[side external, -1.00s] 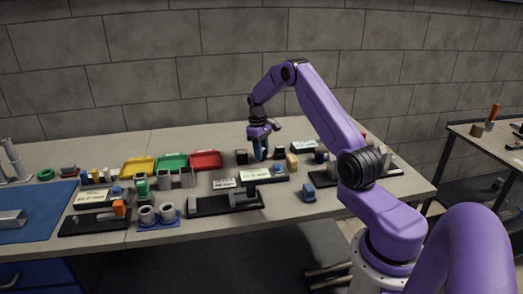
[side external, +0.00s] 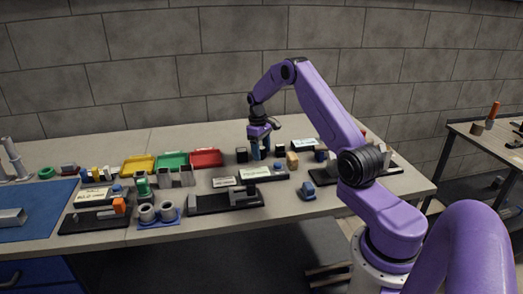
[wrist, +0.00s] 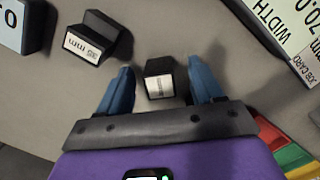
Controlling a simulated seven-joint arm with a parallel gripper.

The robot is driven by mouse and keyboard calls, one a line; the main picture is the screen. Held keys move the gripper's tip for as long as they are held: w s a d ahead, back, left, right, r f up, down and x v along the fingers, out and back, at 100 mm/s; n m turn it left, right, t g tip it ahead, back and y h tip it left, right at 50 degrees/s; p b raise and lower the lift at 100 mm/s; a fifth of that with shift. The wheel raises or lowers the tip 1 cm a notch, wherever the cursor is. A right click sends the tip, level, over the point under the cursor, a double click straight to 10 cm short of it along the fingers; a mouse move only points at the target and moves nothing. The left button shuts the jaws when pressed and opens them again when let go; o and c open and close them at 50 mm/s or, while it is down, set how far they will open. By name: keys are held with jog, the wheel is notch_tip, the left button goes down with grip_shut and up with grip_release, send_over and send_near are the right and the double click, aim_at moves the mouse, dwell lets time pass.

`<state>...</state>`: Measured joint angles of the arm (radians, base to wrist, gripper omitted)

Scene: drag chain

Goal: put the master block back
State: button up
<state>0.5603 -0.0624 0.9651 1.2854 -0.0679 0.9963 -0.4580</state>
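In the wrist view a small dark block (wrist: 160,78) with a white label stands between the two blue fingers of my gripper (wrist: 160,66). A gap shows on each side of it, so my gripper is open and not closed on it. The label is too small to read, so I cannot tell whether this is the master block. A black stepped block (wrist: 95,38) labelled 35 mm lies to its left. In the side view my gripper (side external: 260,157) points down low over the table, between two black blocks (side external: 241,155) (side external: 280,151).
A tan block (side external: 292,160) and a white display (side external: 303,145) are right of my gripper. A job card (wrist: 305,65) is at the wrist view's right edge. Red (side external: 206,158), green (side external: 172,161) and yellow (side external: 138,165) trays lie left. A blue piece (side external: 307,191) stands in front.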

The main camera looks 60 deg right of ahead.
notch_tip(320, 180, up, 17)
jog(key=w, duration=0.2)
jog(key=shift+r, duration=0.15)
dwell(0.3)
dwell(0.4)
jog(key=a+r+n, duration=0.2)
jog(key=a+n, duration=0.1)
jog(key=a, duration=1.4)
jog(key=s+a+r+n+t, duration=0.1)
jog(key=s+a, duration=0.3)
jog(key=a, duration=0.2)
jog(key=s+a+n, duration=0.2)
jog(key=s+a, duration=0.1)
jog(key=a, duration=0.3)
jog(key=s+a+f+n, duration=0.15)
jog(key=s+a, duration=0.25)
jog(key=s, duration=0.4)
jog(key=s+a+n, duration=0.2)
jog(key=s+a, duration=0.2)
jog(key=s, duration=0.4)
jog(key=s+f+n, duration=0.1)
jog(key=s, duration=0.6)
jog(key=s+d+f+n, duration=0.1)
jog(key=s+f+n, duration=0.1)
jog(key=s, duration=0.5)
jog(key=shift+d+f+t, duration=0.3)
